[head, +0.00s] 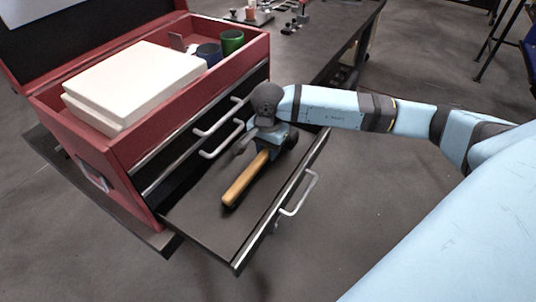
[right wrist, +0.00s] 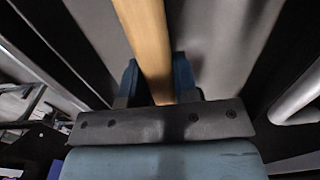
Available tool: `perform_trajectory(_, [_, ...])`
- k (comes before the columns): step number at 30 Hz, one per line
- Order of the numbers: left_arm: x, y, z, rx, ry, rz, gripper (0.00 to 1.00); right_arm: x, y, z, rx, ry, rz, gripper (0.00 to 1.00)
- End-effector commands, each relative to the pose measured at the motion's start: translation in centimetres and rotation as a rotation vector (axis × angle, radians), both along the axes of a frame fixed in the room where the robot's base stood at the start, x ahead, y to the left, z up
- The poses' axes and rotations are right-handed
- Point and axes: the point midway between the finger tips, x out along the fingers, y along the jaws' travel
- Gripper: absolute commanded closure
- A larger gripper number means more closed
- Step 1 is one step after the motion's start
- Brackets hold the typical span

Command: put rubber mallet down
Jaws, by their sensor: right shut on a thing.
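The rubber mallet (head: 246,178) has a light wooden handle and lies over the open bottom drawer (head: 205,222) of a red tool chest. Its head end is hidden by my right gripper and wrist. My right gripper (head: 268,150) comes in from the right and is shut on the mallet. In the right wrist view the handle (right wrist: 146,40) runs up from between the two blue fingers (right wrist: 160,85). I cannot tell whether the mallet touches the drawer floor. My left gripper is not in view.
The red tool chest (head: 115,150) has its lid up. White boxes (head: 135,80), a blue cup (head: 209,54) and a green cup (head: 232,41) sit in its top. Closed drawer handles (head: 222,138) are close to my right gripper. The drawer's front part is bare.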

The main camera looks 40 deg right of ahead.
Motion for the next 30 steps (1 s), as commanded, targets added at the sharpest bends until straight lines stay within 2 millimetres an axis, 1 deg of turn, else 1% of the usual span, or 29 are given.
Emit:
perform_trajectory(3, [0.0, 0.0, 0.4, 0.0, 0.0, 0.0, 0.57, 0.0, 0.0, -1.8, 0.001, 0.004, 0.0, 1.0])
perform_trajectory(6, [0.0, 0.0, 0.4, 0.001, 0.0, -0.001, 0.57, 0.0, 0.0, -2.6, -0.001, 0.002, 0.0, 1.0])
perform_trajectory(12, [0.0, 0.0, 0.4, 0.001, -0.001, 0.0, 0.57, 0.0, 0.0, -2.6, 0.0, 0.0, 0.0, 1.0])
perform_trajectory(16, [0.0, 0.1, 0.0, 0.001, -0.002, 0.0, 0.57, 0.0, 0.0, -3.0, -0.001, 0.0, 0.0, 1.0])
perform_trajectory(17, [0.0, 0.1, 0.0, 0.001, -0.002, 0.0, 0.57, 0.0, 0.0, -3.1, -0.001, 0.002, 0.0, 0.7])
perform_trajectory(18, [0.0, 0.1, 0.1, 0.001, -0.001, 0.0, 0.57, 0.0, 0.0, -3.0, -0.001, 0.002, 0.0, 0.61])
perform_trajectory(20, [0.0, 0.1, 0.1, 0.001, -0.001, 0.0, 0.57, 0.0, 0.0, -2.9, -0.001, 0.002, 0.0, 0.47])
perform_trajectory(27, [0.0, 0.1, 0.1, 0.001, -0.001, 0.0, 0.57, 0.0, 0.0, -2.9, -0.001, 0.002, 0.0, 0.47])
perform_trajectory(30, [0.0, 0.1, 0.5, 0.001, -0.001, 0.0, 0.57, 0.0, 0.0, -2.6, -0.001, 0.002, 0.0, 0.47])
